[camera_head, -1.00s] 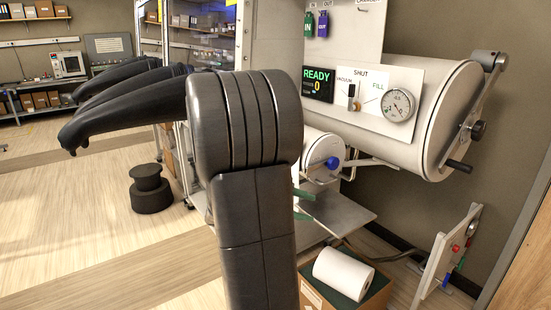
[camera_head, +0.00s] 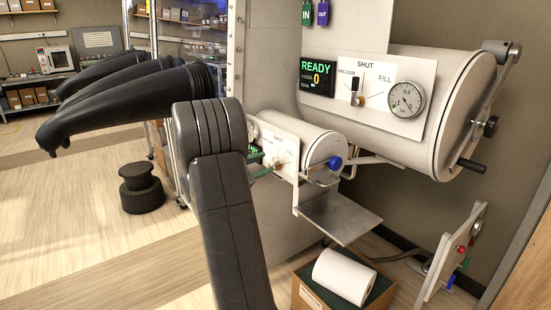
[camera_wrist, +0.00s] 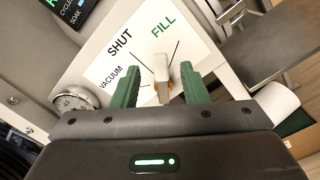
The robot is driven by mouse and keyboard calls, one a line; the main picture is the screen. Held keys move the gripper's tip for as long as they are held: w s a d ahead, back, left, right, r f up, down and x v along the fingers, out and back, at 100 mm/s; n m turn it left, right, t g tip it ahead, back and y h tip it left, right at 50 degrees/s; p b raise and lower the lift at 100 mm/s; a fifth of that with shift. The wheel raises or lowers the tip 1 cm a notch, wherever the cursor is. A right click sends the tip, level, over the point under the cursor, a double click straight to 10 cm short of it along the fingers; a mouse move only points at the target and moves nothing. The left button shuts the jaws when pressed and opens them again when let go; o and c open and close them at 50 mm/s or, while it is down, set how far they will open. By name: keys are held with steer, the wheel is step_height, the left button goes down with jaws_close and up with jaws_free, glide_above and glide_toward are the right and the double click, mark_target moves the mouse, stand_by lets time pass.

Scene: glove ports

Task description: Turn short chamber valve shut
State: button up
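The short chamber (camera_head: 318,142) is the small white cylinder below the larger one, with its valve panel (camera_head: 287,146) partly behind my arm in the head view. In the wrist view the panel (camera_wrist: 97,52) reads VACUUM, SHUT and FILL. The pale valve handle (camera_wrist: 161,68) stands between my gripper's (camera_wrist: 158,80) two green fingers, with gaps visible on both sides. It points up the picture between the SHUT and FILL lines; its exact setting is hard to tell. My gripper is open; in the head view only bits of green show beside the panel.
The large chamber (camera_head: 412,65) with its own valve panel (camera_head: 345,98) and gauge is above right. A metal shelf (camera_head: 340,215) juts out below the short chamber. A box with a white roll (camera_head: 343,275) stands beneath. Black glove sleeves (camera_head: 125,95) stick out at left.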

mark_target(273, 160)
steer(key=x, duration=0.5)
steer(key=shift+w+d+p, duration=0.2)
steer(key=shift+d+p, duration=0.1)
steer(key=shift+p, duration=0.05)
jaws_close()
